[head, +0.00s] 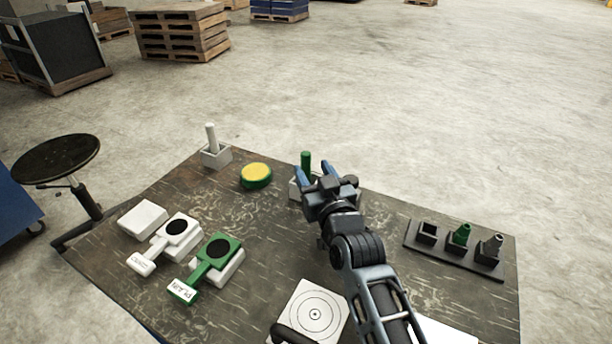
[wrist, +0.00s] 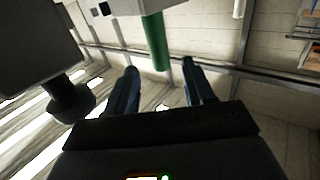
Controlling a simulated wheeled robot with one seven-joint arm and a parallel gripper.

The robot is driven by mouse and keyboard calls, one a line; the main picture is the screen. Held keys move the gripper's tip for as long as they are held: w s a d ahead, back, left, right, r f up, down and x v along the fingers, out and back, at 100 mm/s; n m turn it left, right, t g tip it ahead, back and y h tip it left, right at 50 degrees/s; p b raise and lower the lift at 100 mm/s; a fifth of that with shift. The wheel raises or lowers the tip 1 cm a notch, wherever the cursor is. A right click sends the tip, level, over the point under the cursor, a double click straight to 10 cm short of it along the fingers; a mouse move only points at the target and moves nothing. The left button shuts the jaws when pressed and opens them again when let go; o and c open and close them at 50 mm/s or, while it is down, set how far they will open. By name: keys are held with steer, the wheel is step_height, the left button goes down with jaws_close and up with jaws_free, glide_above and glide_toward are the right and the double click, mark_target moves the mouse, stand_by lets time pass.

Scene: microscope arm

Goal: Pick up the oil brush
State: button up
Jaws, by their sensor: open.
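A brush with a green handle (head: 306,161) stands upright in a small white holder (head: 294,188) near the table's far edge. A second brush with a white handle (head: 211,137) stands in a white-grey holder (head: 216,157) farther left. No readable label shows which is the oil brush. My gripper (head: 314,171) is open and empty, beside the green handle in the head view and partly covering its holder. In the wrist view the green handle (wrist: 155,42) appears just beyond the gap between my blue fingers (wrist: 159,72); contact cannot be told.
A yellow-topped green round container (head: 256,174) sits between the two holders. White and green slide-like stands (head: 217,250) are at left. A black rack (head: 452,254) with small nozzle-like parts is at right. A white target plate (head: 315,315) lies near the front.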

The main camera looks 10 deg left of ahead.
mark_target(308, 162)
steer(key=shift+x, duration=2.75)
steer(key=shift+c, duration=0.4)
jaws_close()
